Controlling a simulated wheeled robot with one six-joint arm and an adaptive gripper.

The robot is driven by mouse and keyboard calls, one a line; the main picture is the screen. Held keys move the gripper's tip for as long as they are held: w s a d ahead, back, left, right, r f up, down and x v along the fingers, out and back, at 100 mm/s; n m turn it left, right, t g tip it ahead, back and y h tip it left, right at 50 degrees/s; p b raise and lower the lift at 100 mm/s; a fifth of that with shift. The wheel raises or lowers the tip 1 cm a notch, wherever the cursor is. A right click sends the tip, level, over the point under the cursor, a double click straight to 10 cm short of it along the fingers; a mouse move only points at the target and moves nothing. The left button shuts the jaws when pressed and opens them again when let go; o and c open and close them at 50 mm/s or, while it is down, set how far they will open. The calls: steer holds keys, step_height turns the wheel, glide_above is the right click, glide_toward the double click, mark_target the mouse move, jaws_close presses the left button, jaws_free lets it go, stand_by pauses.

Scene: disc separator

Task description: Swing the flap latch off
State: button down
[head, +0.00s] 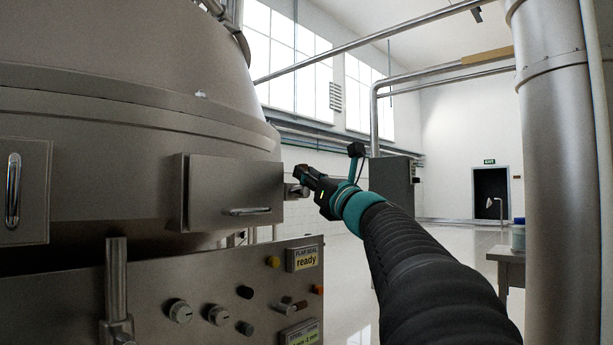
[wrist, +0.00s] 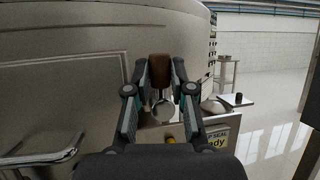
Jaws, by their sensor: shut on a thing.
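The flap (head: 235,180) is a grey metal door on the separator's side, and it looks closed. It has a bar handle (head: 248,211), which also shows at lower left in the wrist view (wrist: 45,150). The flap latch (head: 293,191) sits at the flap's right edge, partly hidden by my gripper (head: 303,175). In the wrist view the latch shows a brown grip (wrist: 160,66) and a round metal part (wrist: 163,106) below it. My gripper (wrist: 160,72) is shut on the brown grip, one finger on each side.
A control panel (head: 230,285) with knobs, buttons and a yellow "FLAP SEAL ready" sign (head: 304,258) stands below the flap. A large steel column (head: 555,180) and a small table (head: 508,256) stand at right. The floor between is clear.

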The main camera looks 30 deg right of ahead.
steer(key=c, duration=1)
jaws_free()
steer(key=v, duration=1.2)
steer(key=s+a+f+n+g+y, duration=0.1)
steer(key=a+f+n+g+y, duration=0.1)
steer(key=a+f+n+g, duration=0.65)
steer(key=s+a+f+n+g+y, duration=0.1)
steer(key=a+f+n+g+y, duration=0.15)
steer(key=a+f+n, duration=1.05)
steer(key=s+f+n+g+h, duration=0.2)
steer(key=s+f+n, duration=0.2)
steer(key=f, duration=0.3)
steer(key=s+d+f+n+g+h, duration=0.1)
steer(key=s+f+n+g+h, duration=0.1)
steer(key=s+f, duration=0.4)
steer(key=s+f+n+g+h, duration=0.2)
steer(key=s+f+n, duration=0.3)
steer(key=f, duration=0.5)
steer(key=shift+s+d+f+n+h, duration=0.1)
steer(key=shift+n+h, duration=0.35)
steer(key=shift+n, duration=0.1)
steer(key=shift+s+d+n+h, duration=0.1)
steer(key=shift+s+n+h, duration=0.05)
steer(key=shift+n+h, duration=0.3)
